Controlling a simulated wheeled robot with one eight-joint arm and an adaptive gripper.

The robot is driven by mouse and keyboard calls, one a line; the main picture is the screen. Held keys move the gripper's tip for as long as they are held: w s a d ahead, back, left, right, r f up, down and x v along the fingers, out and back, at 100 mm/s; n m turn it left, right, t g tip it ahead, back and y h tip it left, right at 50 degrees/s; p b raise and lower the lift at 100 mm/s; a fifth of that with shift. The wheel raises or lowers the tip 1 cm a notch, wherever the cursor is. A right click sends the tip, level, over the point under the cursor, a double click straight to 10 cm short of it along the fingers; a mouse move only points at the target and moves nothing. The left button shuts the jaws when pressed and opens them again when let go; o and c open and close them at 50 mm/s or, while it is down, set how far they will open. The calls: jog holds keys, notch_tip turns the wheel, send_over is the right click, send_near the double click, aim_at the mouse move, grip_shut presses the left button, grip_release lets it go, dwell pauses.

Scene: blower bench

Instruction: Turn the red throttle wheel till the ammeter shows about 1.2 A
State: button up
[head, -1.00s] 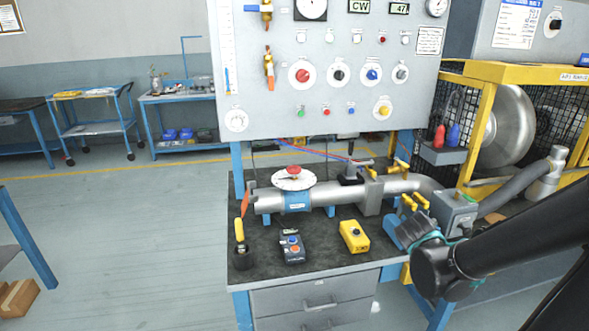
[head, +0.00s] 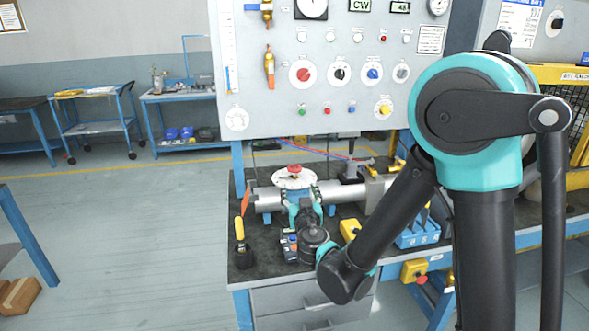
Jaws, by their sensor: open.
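A red wheel (head: 294,170) sits at the centre of a white round dial (head: 293,183) on top of the grey pipe (head: 270,198). My gripper (head: 304,194) is open, with its teal fingers just in front of and slightly below the dial. I cannot tell whether they touch it. A white round gauge (head: 312,8) is cut off at the panel's top edge. I cannot read it or tell whether it is the ammeter. A small digital display (head: 401,6) on the panel seems to read 48.
The grey panel (head: 270,125) above the bench carries coloured knobs and buttons, including a red knob (head: 303,74). A dark box with buttons (head: 289,244), a yellow box (head: 350,229) and a yellow-handled tool (head: 239,232) stand close to my gripper.

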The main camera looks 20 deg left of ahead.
aim_at(295, 171)
jog(key=x, duration=1.5)
jog(key=shift+w+a, duration=0.15)
jog(key=shift+w, duration=0.2)
jog(key=c, duration=1.2)
